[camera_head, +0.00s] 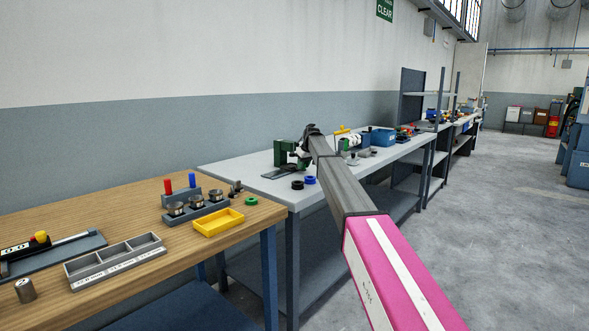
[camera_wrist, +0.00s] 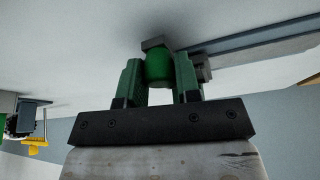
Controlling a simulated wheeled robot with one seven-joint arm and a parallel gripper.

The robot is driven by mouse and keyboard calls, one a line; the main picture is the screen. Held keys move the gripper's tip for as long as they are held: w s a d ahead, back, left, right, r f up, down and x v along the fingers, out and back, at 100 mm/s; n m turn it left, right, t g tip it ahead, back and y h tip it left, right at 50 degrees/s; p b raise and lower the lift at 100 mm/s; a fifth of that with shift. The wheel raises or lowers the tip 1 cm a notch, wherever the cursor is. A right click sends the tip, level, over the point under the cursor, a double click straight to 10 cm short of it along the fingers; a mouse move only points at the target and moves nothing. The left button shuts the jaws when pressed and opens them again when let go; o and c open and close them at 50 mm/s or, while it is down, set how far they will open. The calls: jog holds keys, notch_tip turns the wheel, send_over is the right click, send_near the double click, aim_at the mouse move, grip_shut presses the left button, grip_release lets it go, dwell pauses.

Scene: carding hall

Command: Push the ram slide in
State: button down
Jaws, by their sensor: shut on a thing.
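In the wrist view my gripper (camera_wrist: 158,75) has a green finger on each side of a green round knob (camera_wrist: 158,66). The fingers are shut on this knob. In the head view my arm reaches over the grey bench (camera_head: 230,171) to a dark green device (camera_head: 281,154) with a flat dark base (camera_head: 280,173). My arm partly covers it, and the ram slide cannot be told apart there.
A blue box (camera_head: 382,138) stands farther along the bench. The wooden table (camera_head: 150,230) at left holds a yellow tray (camera_head: 219,223). Open floor lies to the right.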

jog(key=shift+w+d+r, duration=0.1)
jog(key=shift+w+d, duration=0.3)
jog(key=shift+w, duration=0.25)
jog(key=c, duration=0.8)
grip_release()
jog(key=shift+d, duration=0.15)
jog(key=shift+s+r, duration=0.15)
jog(key=shift+r, duration=0.1)
jog(key=v, duration=1)
jog(key=shift+d, duration=0.1)
